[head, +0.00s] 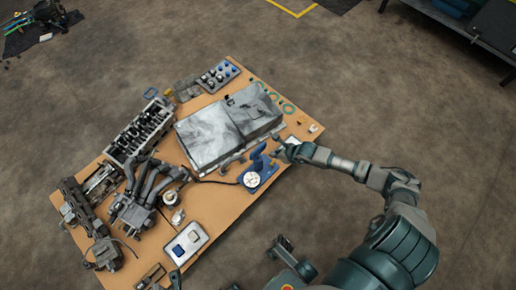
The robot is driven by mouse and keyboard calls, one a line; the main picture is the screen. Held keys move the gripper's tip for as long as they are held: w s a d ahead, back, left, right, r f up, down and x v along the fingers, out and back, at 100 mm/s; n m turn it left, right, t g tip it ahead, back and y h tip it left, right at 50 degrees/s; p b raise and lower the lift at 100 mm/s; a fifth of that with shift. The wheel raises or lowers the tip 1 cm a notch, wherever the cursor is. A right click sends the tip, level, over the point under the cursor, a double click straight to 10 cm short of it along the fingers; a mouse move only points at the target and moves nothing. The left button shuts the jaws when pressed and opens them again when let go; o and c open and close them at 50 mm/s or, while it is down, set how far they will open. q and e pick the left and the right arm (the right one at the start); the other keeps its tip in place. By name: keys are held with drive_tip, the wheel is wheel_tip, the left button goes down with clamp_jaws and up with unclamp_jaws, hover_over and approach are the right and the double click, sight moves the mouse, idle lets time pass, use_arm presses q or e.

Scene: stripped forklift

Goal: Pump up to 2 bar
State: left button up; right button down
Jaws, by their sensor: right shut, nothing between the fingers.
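A blue hand pump (256,166) stands on the brown board near its right edge. A round white gauge (251,179) sits at its near side, too small for me to read. A dark hose runs left from the pump toward the metal parts. My right gripper (277,149) is shut and empty, just to the right of the pump's upper part. I cannot tell whether it touches the pump.
Green rings (287,107) lie behind the pump. The concrete floor on the right is mostly clear.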

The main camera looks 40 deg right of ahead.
drive_tip(key=v, duration=0.6)
drive_tip(key=shift+s+r, duration=0.25)
idle(1.4)
